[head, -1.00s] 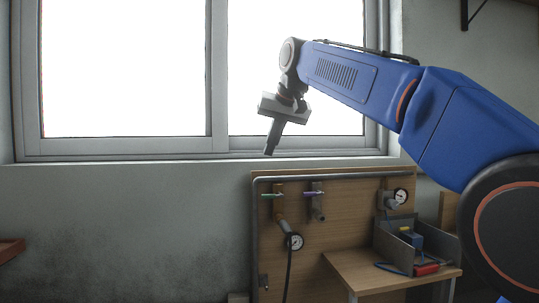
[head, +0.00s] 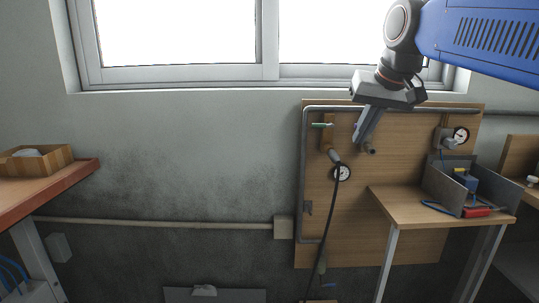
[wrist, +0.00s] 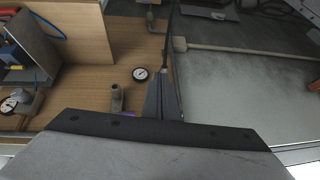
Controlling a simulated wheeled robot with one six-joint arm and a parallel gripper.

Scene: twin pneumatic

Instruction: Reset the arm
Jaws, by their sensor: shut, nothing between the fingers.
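My gripper (head: 364,138) hangs from my blue arm in the upper right of the head view. Its fingers point down and are shut with nothing between them. It is in front of the wooden pneumatic panel (head: 400,250) in the picture and hides part of the purple-handled valve. In the wrist view the gripper (wrist: 163,90) shows at the middle, with its closed fingers beside the round gauge (wrist: 141,74). The green-handled valve (head: 322,125) and the lower gauge (head: 342,173) with its dark hose are on the panel.
A small wooden shelf (head: 400,212) holds a grey bin (head: 441,184) with a blue part and a red item. Another gauge (head: 461,134) is at upper right.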

